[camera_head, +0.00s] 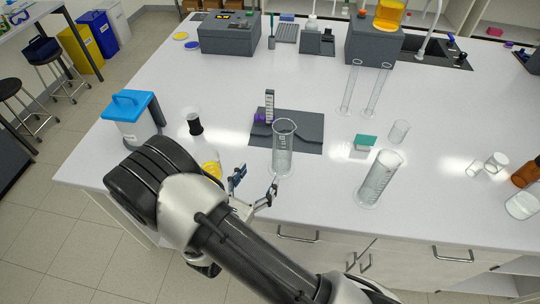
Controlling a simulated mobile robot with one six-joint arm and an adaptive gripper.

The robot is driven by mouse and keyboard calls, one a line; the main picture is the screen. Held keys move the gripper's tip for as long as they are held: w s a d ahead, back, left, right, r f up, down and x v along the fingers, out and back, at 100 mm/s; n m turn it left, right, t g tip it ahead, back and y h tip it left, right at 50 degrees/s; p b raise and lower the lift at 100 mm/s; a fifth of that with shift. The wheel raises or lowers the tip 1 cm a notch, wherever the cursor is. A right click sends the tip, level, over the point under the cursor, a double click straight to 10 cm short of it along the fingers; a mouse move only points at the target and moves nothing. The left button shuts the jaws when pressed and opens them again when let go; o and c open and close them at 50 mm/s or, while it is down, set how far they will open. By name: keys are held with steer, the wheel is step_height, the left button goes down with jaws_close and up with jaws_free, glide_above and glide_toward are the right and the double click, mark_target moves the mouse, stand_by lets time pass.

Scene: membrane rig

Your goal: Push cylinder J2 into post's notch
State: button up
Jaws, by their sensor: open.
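A tall clear graduated cylinder (283,150) stands upright at the front edge of a dark mat (307,131). Another clear graduated cylinder (379,181) stands to its right, near the table's front edge. I cannot read a J2 label on either. A short upright post (269,106) with dark marks stands at the back of the mat, with a purple piece (260,118) at its left foot. Its notch is too small to make out. My gripper (255,184) is open and empty, in front and to the left of the nearer cylinder, with a small gap between them.
A flask with yellow liquid (209,165) and a blue-lidded container (132,118) stand left of my gripper.

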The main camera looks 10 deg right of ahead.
mark_target(285, 128)
steer(key=x, duration=1.6)
steer(key=shift+w+d+b, duration=0.1)
steer(key=shift+d+b, duration=0.05)
steer(key=shift+b, duration=0.25)
steer(key=shift+c, duration=0.4)
steer(key=c, duration=1.3)
steer(key=shift+w+d+b, duration=0.3)
steer(key=shift+w+b, duration=0.1)
steer(key=shift+w, duration=0.55)
steer(key=shift+w+d+b, duration=0.35)
steer(key=shift+w+b, duration=0.1)
steer(key=shift+w, duration=0.5)
steer(key=shift+w+d+b, duration=0.3)
steer(key=shift+w+b, duration=0.1)
steer(key=shift+w, duration=0.65)
steer(key=shift+w+d+b, duration=0.3)
steer(key=shift+w+b, duration=0.2)
steer(key=shift+w, duration=0.4)
steer(key=shift+w+d+b, duration=0.3)
steer(key=shift+w+b, duration=0.25)
steer(key=shift+w, duration=0.35)
steer(key=shift+w+d+b, duration=0.3)
steer(key=shift+w+b, duration=0.2)
steer(key=shift+w, duration=0.55)
